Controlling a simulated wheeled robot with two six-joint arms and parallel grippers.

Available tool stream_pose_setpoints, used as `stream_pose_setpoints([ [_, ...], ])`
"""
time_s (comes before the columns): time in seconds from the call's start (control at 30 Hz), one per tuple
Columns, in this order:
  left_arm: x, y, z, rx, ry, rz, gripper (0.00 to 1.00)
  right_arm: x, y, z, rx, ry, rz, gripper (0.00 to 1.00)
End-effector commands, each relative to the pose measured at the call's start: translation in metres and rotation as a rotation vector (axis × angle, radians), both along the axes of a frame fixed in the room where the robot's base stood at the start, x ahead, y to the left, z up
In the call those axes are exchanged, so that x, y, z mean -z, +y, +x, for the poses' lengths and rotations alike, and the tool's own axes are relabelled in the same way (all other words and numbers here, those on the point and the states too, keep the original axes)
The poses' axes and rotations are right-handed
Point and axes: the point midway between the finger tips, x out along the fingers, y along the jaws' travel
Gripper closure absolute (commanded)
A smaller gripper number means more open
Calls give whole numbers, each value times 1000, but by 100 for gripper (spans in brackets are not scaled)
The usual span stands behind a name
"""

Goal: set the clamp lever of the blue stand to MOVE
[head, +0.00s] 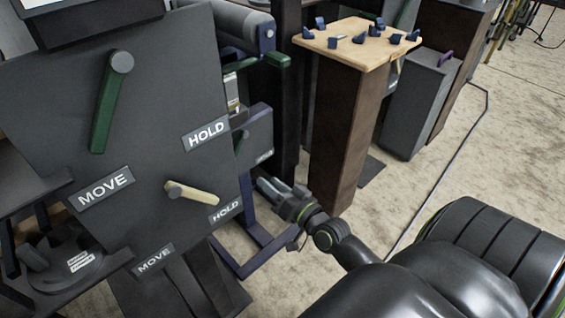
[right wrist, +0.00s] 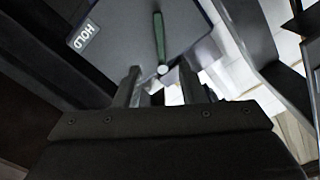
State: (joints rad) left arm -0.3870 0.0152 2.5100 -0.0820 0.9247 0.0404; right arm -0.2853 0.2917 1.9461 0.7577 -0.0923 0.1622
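The blue stand (head: 262,262) is partly hidden behind a large dark panel. Its small grey plate (head: 262,140) has a HOLD label (head: 265,156) and a short green clamp lever (head: 241,139). In the right wrist view, the lever (right wrist: 159,38) and the HOLD label (right wrist: 84,36) show on the plate (right wrist: 125,25). No MOVE label of this plate is in view. My right gripper (head: 264,187) is below the plate in the head view. It is open and empty; its fingertips (right wrist: 159,72) appear on either side of the lever's round end. I cannot tell whether they touch.
The large dark panel (head: 60,80) at left carries a green lever (head: 107,105) and a cream lever (head: 192,193), with MOVE and HOLD labels. A wooden-topped pedestal (head: 345,45) bears several blue pieces. A grey box (head: 415,105) stands right of it. Open floor lies at right.

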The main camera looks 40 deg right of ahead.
Motion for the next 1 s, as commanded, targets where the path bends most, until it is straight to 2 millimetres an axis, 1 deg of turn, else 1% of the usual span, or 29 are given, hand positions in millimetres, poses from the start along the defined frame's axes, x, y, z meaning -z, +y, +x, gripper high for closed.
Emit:
stream_pose_setpoints([
  [0.03,3,0,0,2,-3,-3,64,2,-1,-9,0,1,0,64],
  [0.1,5,1,-1,6,-5,-7,64,2,-2,-19,0,1,0,64],
  [0.2,6,2,-1,8,-9,-13,64,1,-2,-28,0,0,0,64],
  [0.3,6,2,-2,9,-12,-18,64,0,-3,-33,-1,-1,0,64],
  [0.9,5,2,-1,9,-21,-24,64,-1,-3,-35,0,-1,0,64],
  [0.97,6,2,-1,6,-15,-25,64,-4,-2,-35,4,-12,-4,64],
  [1.0,5,2,-1,6,-15,-24,64,-10,-2,-35,10,-34,-11,64],
])
